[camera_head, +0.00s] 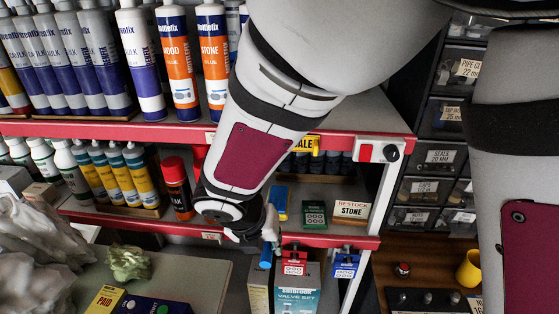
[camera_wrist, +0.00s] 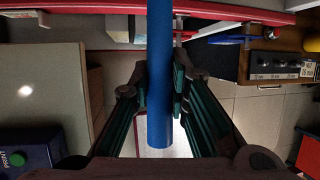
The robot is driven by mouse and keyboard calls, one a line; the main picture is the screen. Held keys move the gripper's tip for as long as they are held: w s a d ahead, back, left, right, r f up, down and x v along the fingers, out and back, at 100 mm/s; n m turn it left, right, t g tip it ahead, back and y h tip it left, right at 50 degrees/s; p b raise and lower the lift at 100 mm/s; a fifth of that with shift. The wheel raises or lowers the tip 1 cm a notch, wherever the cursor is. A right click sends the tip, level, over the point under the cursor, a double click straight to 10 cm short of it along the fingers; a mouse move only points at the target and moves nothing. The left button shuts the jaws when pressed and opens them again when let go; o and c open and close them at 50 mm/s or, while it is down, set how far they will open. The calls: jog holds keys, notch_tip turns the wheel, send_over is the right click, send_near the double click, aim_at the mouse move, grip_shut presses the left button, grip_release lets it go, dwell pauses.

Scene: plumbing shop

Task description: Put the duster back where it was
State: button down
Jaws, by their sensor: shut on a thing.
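My gripper (camera_head: 268,232) is at the front edge of the lower red shelf, low in the middle of the head view. It is shut on a blue rod, which looks like the duster's handle (camera_wrist: 160,35). In the wrist view the handle runs between the two fingers and out past the top edge. A short blue piece of it (camera_head: 265,256) shows under my gripper in the head view. The duster's head cannot be made out in either view.
The lower shelf (camera_head: 345,240) holds a green box (camera_head: 315,214), a "RESTOCK STONE" sign (camera_head: 350,210) and a red spray can (camera_head: 176,188). Red (camera_head: 293,262) and blue (camera_head: 345,263) tags hang at its edge. A valve-set box (camera_head: 298,298) stands below. A counter (camera_head: 190,280) is left.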

jog(key=shift+f, duration=0.4)
jog(key=c, duration=1.5)
grip_release()
jog(key=shift+c, duration=0.2)
jog(key=shift+r, duration=0.1)
